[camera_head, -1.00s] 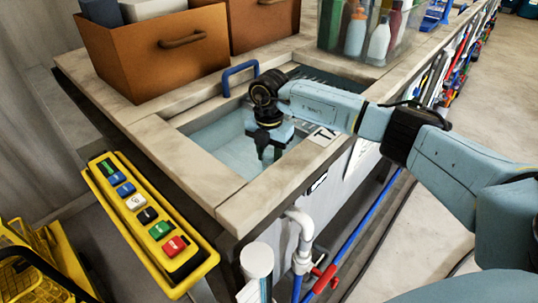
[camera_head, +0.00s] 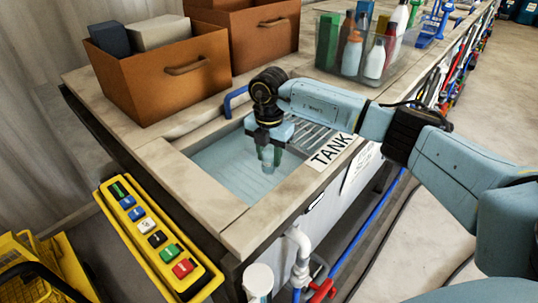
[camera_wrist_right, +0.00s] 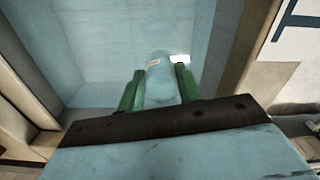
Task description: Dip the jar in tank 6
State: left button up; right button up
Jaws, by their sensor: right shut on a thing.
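My right gripper (camera_head: 268,158) is over the open tank (camera_head: 215,165), whose label (camera_head: 331,150) reads "TANK"; its number is hidden or cut off. The gripper points down and is shut on a pale blue, see-through jar (camera_head: 268,162). In the right wrist view the jar (camera_wrist_right: 162,80) sits between the two green fingers (camera_wrist_right: 160,88), with the pale blue tank inside (camera_wrist_right: 110,50) behind it. I cannot tell whether the jar touches the liquid. My left gripper is not in view.
Brown boxes (camera_head: 165,90) stand behind the tank, and a clear bin (camera_head: 345,62) of bottles stands at the back right. A blue handle (camera_head: 235,100) rises at the tank's back edge. A yellow button panel (camera_head: 155,235) is at the front left, and pipes (camera_head: 300,255) run below the rim.

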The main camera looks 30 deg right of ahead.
jog(key=shift+r+p, duration=1.6)
jog(key=shift+r, duration=0.85)
notch_tip(320, 180, up, 10)
jog(key=p, duration=0.7)
dwell(0.4)
